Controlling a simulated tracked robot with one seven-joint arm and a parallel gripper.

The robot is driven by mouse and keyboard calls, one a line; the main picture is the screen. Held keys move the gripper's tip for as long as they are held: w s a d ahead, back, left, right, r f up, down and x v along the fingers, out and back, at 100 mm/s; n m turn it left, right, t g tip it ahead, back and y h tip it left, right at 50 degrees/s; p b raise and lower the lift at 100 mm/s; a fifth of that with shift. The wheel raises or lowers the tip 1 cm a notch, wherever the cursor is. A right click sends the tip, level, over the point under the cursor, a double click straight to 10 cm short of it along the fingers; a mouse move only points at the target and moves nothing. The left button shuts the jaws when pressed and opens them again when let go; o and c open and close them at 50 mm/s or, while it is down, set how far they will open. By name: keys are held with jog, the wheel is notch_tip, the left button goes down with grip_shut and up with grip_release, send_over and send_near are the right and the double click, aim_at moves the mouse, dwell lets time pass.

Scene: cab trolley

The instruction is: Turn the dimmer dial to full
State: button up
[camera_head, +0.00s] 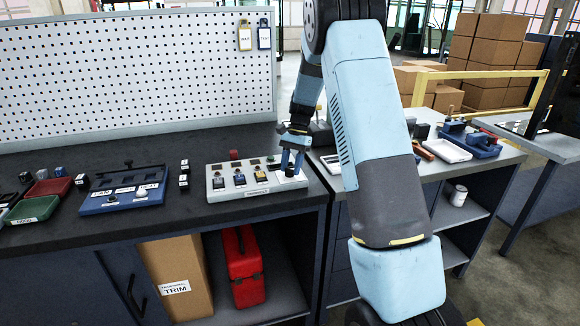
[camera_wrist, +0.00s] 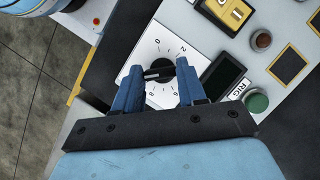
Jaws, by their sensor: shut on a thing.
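The plate (camera_wrist: 153,37) sits at one end of a light grey control panel (camera_head: 215,191) on the dark workbench. My gripper (camera_wrist: 158,78) points down over the plate, its two blue fingers on either side of the knob and shut on it. In the head view my gripper (camera_head: 291,169) is at the panel's right end and mostly hides the knob.
Beside the dial are a black rocker switch (camera_wrist: 222,76) labelled RIG, a green button (camera_wrist: 257,101) and a brown button (camera_wrist: 263,40). A pegboard (camera_head: 130,75) rises behind the bench.

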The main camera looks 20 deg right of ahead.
jog(key=o, duration=1.1)
jog(key=shift+c, duration=0.2)
jog(key=v, duration=1.3)
jog(key=shift+w+r, duration=0.25)
jog(key=shift+r, duration=0.05)
jog(key=shift+d, duration=0.1)
